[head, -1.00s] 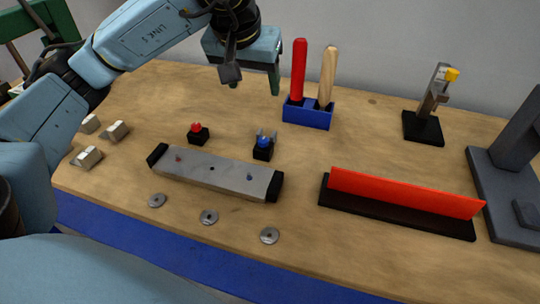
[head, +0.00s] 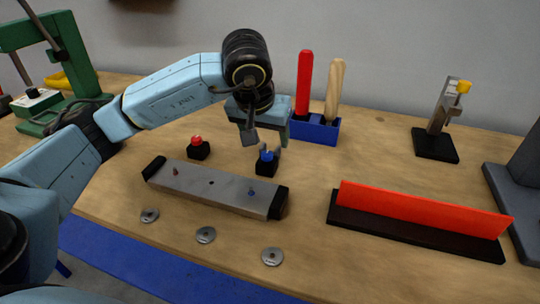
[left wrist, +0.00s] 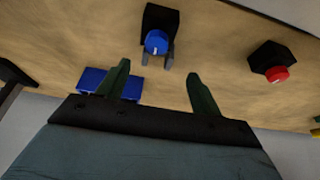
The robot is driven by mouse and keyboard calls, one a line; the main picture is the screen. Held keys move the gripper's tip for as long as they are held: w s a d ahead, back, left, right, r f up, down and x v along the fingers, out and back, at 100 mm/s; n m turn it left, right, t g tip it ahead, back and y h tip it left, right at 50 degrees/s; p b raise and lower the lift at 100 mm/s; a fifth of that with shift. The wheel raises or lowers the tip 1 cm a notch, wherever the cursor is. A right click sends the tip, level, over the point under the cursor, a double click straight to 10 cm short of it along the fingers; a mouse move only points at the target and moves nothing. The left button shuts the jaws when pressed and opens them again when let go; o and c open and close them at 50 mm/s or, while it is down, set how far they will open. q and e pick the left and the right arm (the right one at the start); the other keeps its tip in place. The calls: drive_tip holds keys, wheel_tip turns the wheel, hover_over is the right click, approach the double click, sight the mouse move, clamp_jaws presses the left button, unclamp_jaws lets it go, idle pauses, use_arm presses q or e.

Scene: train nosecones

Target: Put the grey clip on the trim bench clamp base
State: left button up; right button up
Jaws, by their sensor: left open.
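My left gripper (head: 267,137) is open and empty above the bench, just behind a black block with a blue knob (head: 266,157). The knob also shows in the left wrist view (left wrist: 156,42), ahead of the two open fingers (left wrist: 160,88). Two thin grey prongs (left wrist: 169,61) stick out from this block toward the gripper; they look like a grey clip, partly hidden in the head view. The fingers do not touch it. A toggle clamp with a yellow tip (head: 443,110) stands on a black base (head: 435,145) at the right. I cannot tell which base is the trim bench clamp base.
A black block with a red knob (head: 198,148) stands left of the blue one. A metal bar (head: 215,188) lies in front, with several washers (head: 205,235). A blue holder (head: 316,130) with two handles is close behind the gripper. A red panel (head: 420,208) stands right.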

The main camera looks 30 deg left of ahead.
use_arm(q)
drive_tip(key=b+x, duration=0.1)
drive_tip(key=x, duration=0.3)
drive_tip(key=shift+d+f, duration=0.15)
drive_tip(key=shift+f, duration=0.15)
use_arm(e)
drive_tip(key=w+r, duration=0.1)
drive_tip(key=r, duration=0.1)
drive_tip(key=shift+w+a+r, duration=0.3)
drive_tip(key=shift+w+a, duration=0.05)
drive_tip(key=shift+a, duration=0.05)
use_arm(q)
drive_tip(key=shift+r, duration=0.1)
drive_tip(key=c, duration=1.1)
